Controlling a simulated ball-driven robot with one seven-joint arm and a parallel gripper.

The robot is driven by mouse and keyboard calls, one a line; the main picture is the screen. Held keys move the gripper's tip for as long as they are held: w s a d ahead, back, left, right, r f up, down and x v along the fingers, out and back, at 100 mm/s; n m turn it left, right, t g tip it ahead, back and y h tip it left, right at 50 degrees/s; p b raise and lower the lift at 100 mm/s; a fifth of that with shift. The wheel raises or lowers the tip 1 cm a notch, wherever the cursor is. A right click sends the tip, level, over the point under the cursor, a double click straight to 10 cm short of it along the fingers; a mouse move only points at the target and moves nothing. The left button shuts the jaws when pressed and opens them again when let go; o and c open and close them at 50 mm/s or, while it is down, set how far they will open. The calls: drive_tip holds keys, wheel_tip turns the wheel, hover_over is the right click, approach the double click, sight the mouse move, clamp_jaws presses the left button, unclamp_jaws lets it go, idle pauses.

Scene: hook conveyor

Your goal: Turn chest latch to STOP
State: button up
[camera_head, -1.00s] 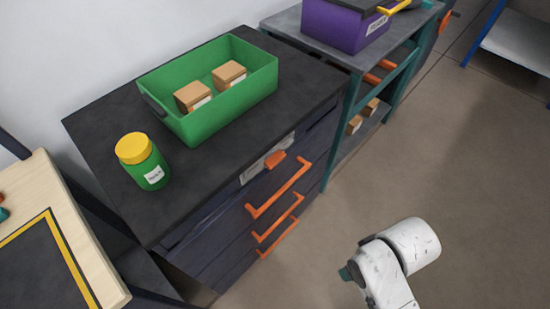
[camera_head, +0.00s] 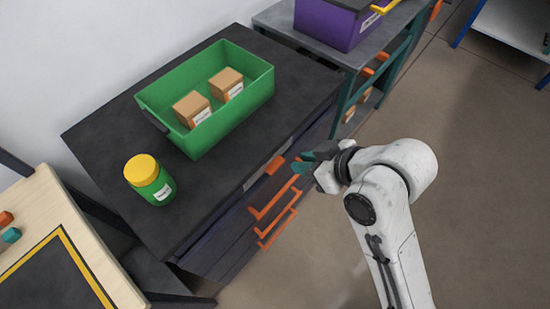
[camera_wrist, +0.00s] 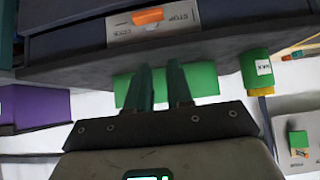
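The chest is the dark cabinet (camera_head: 222,240) with orange drawer handles. Its latch (camera_head: 275,163) is a small orange knob high on the front, partly bordered by a pale plate. In the wrist view the latch (camera_wrist: 148,16) lies roughly level on the grey label plate (camera_wrist: 190,14), with STOP lettering to its right. Which mark it points to is unclear. My gripper (camera_head: 306,161) has teal fingers and is just right of the latch in the head view, apparently apart from it. In the wrist view my gripper (camera_wrist: 161,72) shows an empty gap between its fingers.
A green bin (camera_head: 230,120) with two brown boxes and a green jar with yellow lid (camera_head: 150,180) stand on the cabinet top. Orange drawer handles (camera_head: 272,206) stick out below the latch. A purple box (camera_head: 335,22) stands on the neighbouring shelf. The floor at right is open.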

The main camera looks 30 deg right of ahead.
clamp_jaws()
hover_over(271, 168)
drive_tip(key=s, duration=0.3)
wheel_tip(271, 168, down, 7)
drive_tip(key=shift+d+f+b, duration=0.2)
drive_tip(key=shift+f, duration=0.35)
drive_tip(key=shift+d+f+b, duration=0.15)
drive_tip(key=shift+d+f, duration=0.05)
drive_tip(key=shift+f, duration=1.35)
drive_tip(key=shift+w, duration=0.1)
drive_tip(key=shift+f, duration=0.1)
